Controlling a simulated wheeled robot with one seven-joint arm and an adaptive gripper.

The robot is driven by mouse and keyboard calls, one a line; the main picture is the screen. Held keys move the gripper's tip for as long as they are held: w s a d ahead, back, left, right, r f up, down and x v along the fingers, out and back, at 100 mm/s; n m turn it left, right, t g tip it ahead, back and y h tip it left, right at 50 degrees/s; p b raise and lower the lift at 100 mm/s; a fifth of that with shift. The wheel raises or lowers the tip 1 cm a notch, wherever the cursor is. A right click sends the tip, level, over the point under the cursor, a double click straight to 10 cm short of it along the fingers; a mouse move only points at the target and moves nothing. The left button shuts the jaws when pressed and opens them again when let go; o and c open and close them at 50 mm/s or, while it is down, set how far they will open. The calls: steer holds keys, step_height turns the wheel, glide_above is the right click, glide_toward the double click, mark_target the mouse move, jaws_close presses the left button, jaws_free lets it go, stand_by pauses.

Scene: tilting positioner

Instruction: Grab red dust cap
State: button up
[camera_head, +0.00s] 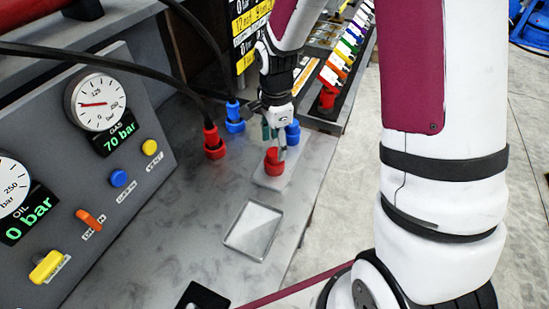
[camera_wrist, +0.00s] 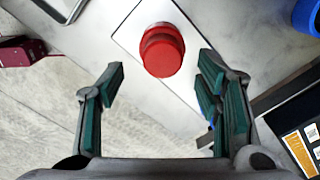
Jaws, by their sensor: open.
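The red dust cap (camera_head: 273,160) stands on a pale plate (camera_head: 268,181) on the grey bench. In the wrist view the cap (camera_wrist: 162,50) shows from above, round and red, on the pale plate. My gripper (camera_head: 274,135) is right over the cap in the head view. In the wrist view my gripper (camera_wrist: 158,78) is open and empty, with green-padded fingers left and right. The cap lies between the lines of the two fingers, slightly beyond their tips, with no visible contact. A blue cap (camera_head: 293,133) stands just behind, partly next to my gripper.
Red (camera_head: 213,142) and blue (camera_head: 235,117) hose connectors stand to the left of my gripper. An empty shallow tray (camera_head: 254,230) lies in front on the bench. The gauge panel (camera_head: 95,180) rises at left. A rack (camera_head: 340,75) with coloured labels is behind.

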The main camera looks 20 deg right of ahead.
mark_target(274, 151)
steer(key=shift+w+a+f+p, duration=0.15)
steer(key=shift+f+p, duration=0.15)
steer(key=shift+f, duration=1.9)
steer(key=c, duration=1.3)
